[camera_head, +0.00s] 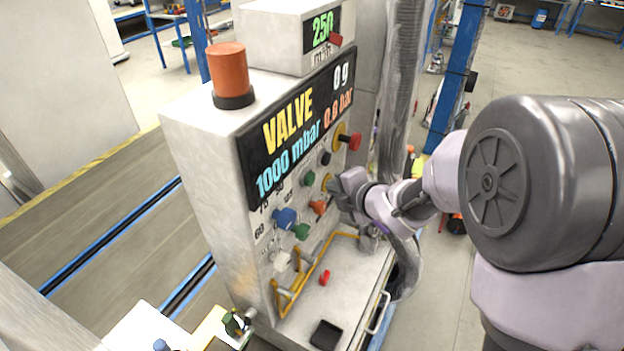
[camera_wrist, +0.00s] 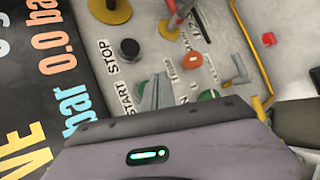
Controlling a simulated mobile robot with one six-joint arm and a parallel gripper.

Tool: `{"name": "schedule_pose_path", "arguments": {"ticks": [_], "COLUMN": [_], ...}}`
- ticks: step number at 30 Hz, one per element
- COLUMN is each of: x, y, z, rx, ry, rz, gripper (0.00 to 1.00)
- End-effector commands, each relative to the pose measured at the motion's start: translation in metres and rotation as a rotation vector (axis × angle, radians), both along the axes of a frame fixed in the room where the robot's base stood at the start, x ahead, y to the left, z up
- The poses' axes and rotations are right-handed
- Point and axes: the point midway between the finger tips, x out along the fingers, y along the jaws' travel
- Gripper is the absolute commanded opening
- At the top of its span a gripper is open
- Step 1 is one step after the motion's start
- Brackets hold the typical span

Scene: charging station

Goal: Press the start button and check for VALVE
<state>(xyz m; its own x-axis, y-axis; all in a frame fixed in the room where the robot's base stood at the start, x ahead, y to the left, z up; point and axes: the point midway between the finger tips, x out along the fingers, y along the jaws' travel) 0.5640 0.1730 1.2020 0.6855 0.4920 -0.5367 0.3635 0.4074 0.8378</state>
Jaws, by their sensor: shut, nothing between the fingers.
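The station's black display (camera_head: 296,130) reads VALVE, 0 g, 1000 mbar and 0.0 bar; VALVE stands at its upper left. A green button (camera_head: 309,179) sits on the panel below the display. In the wrist view the START label (camera_wrist: 130,100) lies just left of my fingertips, and the fingers largely cover the button beside it. The black button (camera_wrist: 129,48) is next to the STOP label. My gripper (camera_head: 337,186) is shut and empty, in front of the panel close to the START label. I cannot tell whether it touches the button.
An orange knob (camera_head: 318,206), a blue knob (camera_head: 284,218) and a yellow rail (camera_head: 325,270) are below my gripper. A red-handled valve (camera_head: 353,141) is up and right. An orange beacon (camera_head: 228,72) stands on top. A black tray (camera_head: 325,335) lies on the shelf.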

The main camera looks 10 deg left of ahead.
Motion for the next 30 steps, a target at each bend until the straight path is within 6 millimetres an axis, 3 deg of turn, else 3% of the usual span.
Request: {"name": "schedule_pose_path", "arguments": {"ticks": [9,30], "x": [-0.009,-0.010], "y": [-0.026,-0.027], "z": [0.001,0.000], "rx": [0.000,-0.001], "ry": [0.000,0.000], "rz": [-0.001,0.001], "gripper": [0.00,0.00]}}
